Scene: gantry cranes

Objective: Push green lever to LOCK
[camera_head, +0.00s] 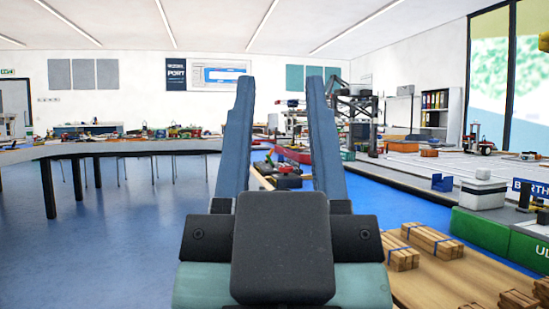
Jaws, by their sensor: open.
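My gripper (280,92) is in the middle of the picture, seen from behind, with its two long blue-grey fingers pointing away into the room. The fingers stand apart and nothing shows held between them. I cannot make out a green lever or a LOCK mark in this view. The gripper body hides part of the scene straight ahead and below.
A long curved table (130,148) with models stands at the left. Blue floor (140,235) is clear at left.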

